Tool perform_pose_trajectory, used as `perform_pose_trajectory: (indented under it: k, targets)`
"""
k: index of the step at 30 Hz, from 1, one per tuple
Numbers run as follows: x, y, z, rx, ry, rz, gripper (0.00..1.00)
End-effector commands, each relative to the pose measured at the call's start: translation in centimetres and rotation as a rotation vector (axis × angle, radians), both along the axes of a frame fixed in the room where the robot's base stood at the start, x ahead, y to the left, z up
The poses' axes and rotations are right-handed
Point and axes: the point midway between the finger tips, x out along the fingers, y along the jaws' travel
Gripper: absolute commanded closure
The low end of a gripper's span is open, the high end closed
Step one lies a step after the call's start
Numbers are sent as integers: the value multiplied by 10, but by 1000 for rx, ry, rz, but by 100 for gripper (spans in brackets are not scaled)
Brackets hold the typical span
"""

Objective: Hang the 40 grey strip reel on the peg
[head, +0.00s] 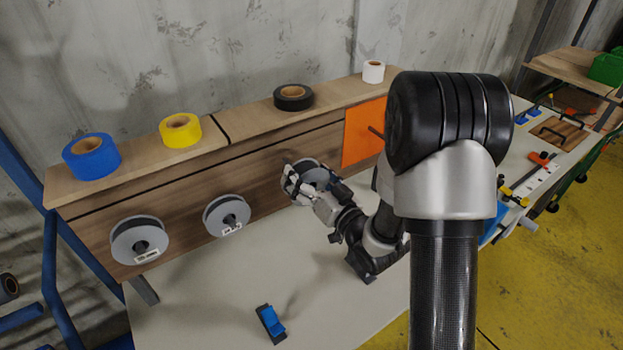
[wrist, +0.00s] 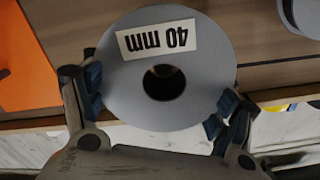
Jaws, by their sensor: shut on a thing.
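The grey strip reel (wrist: 205,75) is a grey disc with a white "40 mm" label and a dark central hole, its label upside down in the wrist view. My gripper (wrist: 160,103) is shut on it, with blue pads at opposite sides of the rim. In the head view the reel (head: 306,166) is upright in front of the wooden panel, partly hidden by my gripper (head: 316,182). A dark peg (head: 376,131) sticks out from the orange plate, right of the reel and apart from it. I cannot tell whether another peg is behind the reel.
Two other grey reels (head: 125,248) (head: 212,222) hang on the panel at left. Blue (head: 91,160), yellow (head: 180,134), black (head: 293,99) and white (head: 373,73) rolls stand on the ledge. The bench holds a blue-and-black object (head: 271,323); its middle is clear.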

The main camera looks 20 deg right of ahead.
Motion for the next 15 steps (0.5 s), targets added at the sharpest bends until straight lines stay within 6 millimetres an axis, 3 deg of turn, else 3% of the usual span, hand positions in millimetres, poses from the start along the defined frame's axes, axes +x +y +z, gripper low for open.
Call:
perform_pose_trajectory:
  k: [15]
  targets:
    - [30, 10, 1, 2, -2, 0, 57]
